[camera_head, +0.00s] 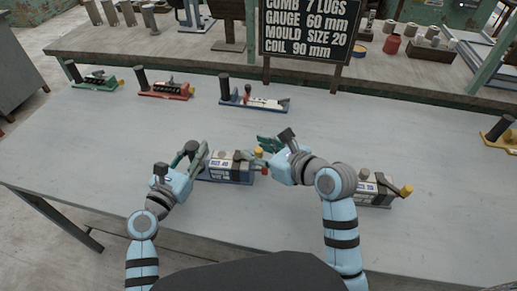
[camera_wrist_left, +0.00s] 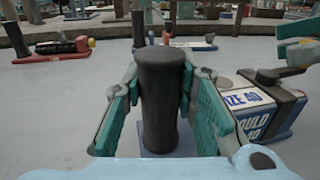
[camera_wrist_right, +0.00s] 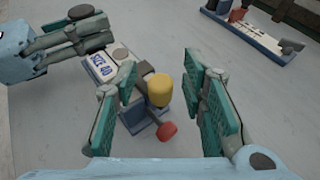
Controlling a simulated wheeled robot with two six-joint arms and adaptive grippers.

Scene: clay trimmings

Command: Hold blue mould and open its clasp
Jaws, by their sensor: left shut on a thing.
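The blue mould (camera_head: 228,172) lies on the grey table between my grippers, with white labels and a dark strap over its top. Its label reads size 40 in the right wrist view (camera_wrist_right: 103,65). My left gripper (camera_head: 197,153) is shut on the mould's black upright handle (camera_wrist_left: 161,90) at its left end. At the right end are a yellow knob (camera_wrist_right: 160,90) and a red-tipped lever (camera_wrist_right: 167,131). My right gripper (camera_wrist_right: 155,100) is open, its fingers on either side of the yellow knob in its view and not visibly touching it. The clasp's exact state is hard to tell.
Another mould (camera_head: 375,192) with a yellow knob stands at right, partly behind my right arm. Green (camera_head: 95,82), red (camera_head: 165,92) and blue-white (camera_head: 254,103) tools stand along the back. A dark sign (camera_head: 311,30) rises behind. The table's middle right is clear.

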